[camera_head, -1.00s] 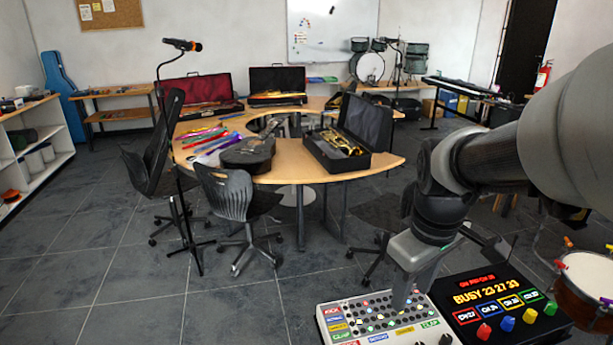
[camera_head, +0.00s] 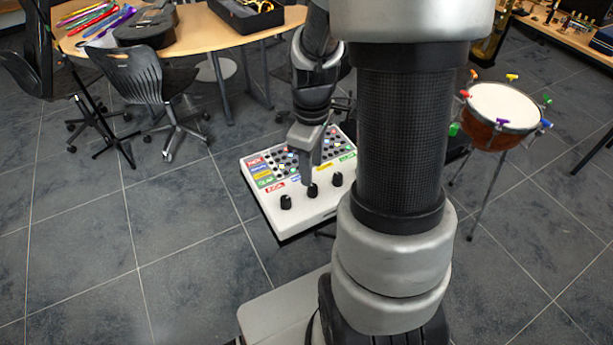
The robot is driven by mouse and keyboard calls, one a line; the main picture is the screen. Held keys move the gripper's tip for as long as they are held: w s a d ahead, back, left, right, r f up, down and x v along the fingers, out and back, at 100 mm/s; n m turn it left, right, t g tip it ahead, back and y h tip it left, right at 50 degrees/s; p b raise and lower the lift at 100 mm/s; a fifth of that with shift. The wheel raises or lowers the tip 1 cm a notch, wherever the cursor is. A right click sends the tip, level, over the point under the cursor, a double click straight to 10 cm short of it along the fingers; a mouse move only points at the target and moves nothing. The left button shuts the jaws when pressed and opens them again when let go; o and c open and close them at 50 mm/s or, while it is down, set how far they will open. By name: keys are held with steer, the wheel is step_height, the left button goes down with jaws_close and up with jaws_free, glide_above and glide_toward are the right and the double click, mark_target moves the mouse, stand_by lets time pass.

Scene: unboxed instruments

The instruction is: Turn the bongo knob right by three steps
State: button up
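A white drum-machine panel (camera_head: 300,222) stands below my arm, with rows of small coloured buttons and coloured labels. Three black knobs line its front edge: a left knob (camera_head: 286,202), a middle knob (camera_head: 312,191) and a right knob (camera_head: 337,179). The labels are too small to tell which is the bongo knob. My gripper (camera_head: 309,180) points down over the panel, its tip just behind or at the middle knob. I cannot tell whether it touches. The fingers overlap in this view, so their opening is unclear.
My own arm hides the area right of the panel. A drum (camera_head: 502,108) on a thin stand is at the right. A wooden table (camera_head: 190,35) with instruments and a black chair (camera_head: 135,75) are at the upper left. The floor at left is clear.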

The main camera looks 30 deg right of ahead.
mark_target(312, 186)
step_height(312, 186, down, 7)
steer(key=shift+d+f+b, duration=0.1)
steer(key=shift+f+b, duration=0.05)
steer(key=shift+b, duration=0.2)
jaws_close()
steer(key=shift+m, duration=0.3)
